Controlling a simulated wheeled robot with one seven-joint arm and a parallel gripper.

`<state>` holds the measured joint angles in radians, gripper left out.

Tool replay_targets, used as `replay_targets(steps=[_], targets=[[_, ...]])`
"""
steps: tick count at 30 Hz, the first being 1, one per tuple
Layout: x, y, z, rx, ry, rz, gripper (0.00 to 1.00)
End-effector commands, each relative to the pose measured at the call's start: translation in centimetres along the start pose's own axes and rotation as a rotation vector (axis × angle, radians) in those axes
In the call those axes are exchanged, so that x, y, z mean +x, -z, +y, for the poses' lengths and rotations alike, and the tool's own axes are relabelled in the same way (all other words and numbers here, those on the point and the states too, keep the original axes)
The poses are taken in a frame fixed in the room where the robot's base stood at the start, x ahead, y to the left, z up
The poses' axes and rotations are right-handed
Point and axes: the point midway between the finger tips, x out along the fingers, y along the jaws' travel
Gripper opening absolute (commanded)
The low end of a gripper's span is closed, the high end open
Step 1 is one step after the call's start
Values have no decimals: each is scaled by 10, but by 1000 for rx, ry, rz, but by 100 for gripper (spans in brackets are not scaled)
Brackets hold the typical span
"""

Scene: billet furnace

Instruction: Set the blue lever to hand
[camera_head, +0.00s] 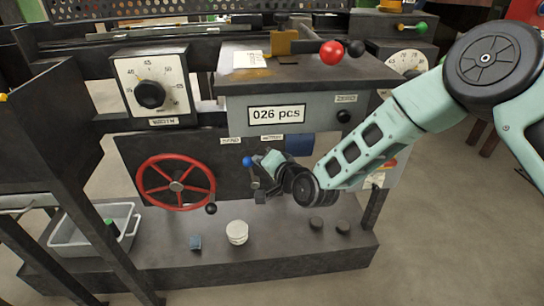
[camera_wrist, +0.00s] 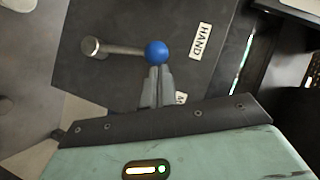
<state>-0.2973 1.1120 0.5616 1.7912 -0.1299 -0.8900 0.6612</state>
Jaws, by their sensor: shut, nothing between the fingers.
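The blue lever has a round blue knob (camera_wrist: 157,52) on a metal rod from a pivot at the left in the wrist view. Its knob (camera_head: 247,161) also shows in the head view, standing up below the labels. The HAND label (camera_wrist: 200,41) lies just beyond the knob, and the rod points roughly toward it. A second label (camera_wrist: 181,98), starting with M, is partly hidden by my gripper. My gripper (camera_wrist: 157,70) is shut and empty, its fingertips beside the knob on the M label's side. The tips touch or nearly touch the knob; I cannot tell which.
A red handwheel (camera_head: 177,183) stands left of the lever, with a width dial (camera_head: 151,92) above it. A counter display (camera_head: 276,114) sits above the labels. A white stack (camera_head: 237,232) and a blue block (camera_head: 196,242) lie on the ledge below. A grey bin (camera_head: 70,242) is at left.

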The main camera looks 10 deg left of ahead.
Motion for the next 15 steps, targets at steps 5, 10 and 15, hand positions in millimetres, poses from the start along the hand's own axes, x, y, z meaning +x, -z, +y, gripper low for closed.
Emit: replay_targets(steps=[5, 10, 15], targets=[[8, -13, -13, -122, -78, -2, 0], [15, -23, -17, -213, -140, -1, 0], [20, -29, -18, -211, -142, 1, 0]])
